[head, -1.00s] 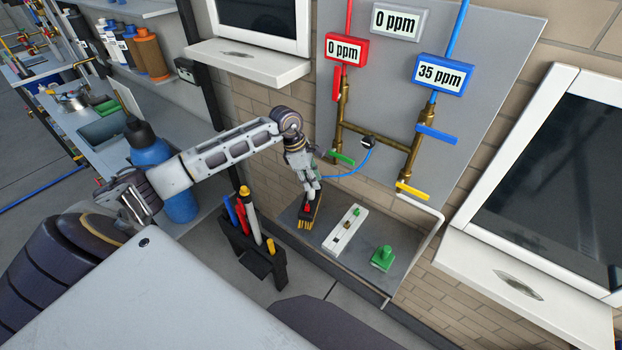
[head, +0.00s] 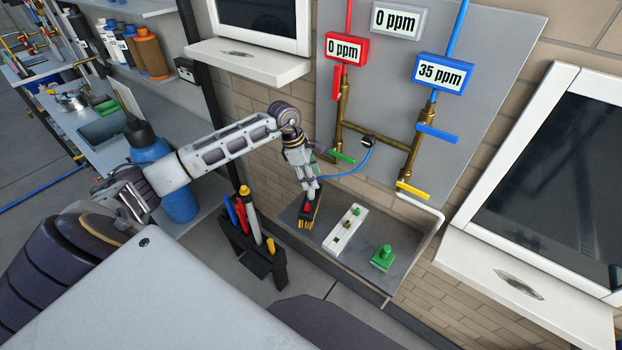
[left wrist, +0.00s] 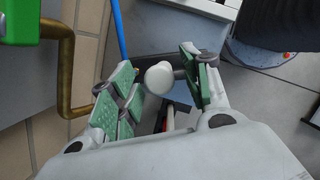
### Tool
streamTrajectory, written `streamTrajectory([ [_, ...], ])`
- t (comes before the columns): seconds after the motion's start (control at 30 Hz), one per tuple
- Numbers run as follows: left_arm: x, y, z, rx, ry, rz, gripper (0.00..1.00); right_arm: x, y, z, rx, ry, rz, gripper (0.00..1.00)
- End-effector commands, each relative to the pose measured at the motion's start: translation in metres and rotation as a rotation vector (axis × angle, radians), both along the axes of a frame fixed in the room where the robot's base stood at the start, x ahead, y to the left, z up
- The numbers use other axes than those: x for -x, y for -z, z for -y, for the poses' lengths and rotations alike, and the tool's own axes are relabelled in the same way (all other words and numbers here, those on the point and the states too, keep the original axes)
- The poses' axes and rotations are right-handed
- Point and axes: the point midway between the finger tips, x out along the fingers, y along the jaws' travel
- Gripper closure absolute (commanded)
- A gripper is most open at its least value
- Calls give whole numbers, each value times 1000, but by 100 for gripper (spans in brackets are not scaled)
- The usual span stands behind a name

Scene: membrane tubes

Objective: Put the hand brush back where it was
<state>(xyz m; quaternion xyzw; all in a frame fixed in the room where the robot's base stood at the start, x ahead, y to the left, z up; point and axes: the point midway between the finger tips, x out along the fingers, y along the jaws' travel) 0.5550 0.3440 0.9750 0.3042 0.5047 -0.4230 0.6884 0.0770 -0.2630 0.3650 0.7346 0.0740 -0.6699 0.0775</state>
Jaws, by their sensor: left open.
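The hand brush (head: 313,210), dark with a red patch and yellow bristles, is at the left end of the grey shelf (head: 345,262) below the pipe panel. My left gripper (head: 312,191) is directly above and against it in the head view; whether they touch is unclear. In the left wrist view its green-padded fingers are spread apart. A pale rounded knob (left wrist: 158,77) shows between them; I cannot tell what it belongs to. A small dark and red part (left wrist: 170,118) shows below it, mostly hidden by the gripper. My right gripper is not in view.
A white strip with small fittings (head: 345,229) and a green knob (head: 383,257) are on the shelf, right of the brush. A black caddy of tools (head: 258,262) stands left of the shelf. Brass pipes (head: 411,150) and a blue hose (head: 352,172) are close above.

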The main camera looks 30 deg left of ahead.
Motion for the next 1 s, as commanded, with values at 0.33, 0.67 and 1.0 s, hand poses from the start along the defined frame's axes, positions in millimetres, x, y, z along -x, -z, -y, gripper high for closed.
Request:
streamTrajectory([
  [0.33, 5, -45, -14, -3, -2, 4, 52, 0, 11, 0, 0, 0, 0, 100],
  [0.67, 12, -88, -26, -2, -1, 3, 52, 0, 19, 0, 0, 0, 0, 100],
  [1.0, 14, -103, -30, 0, -1, 1, 52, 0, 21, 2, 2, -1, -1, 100],
])
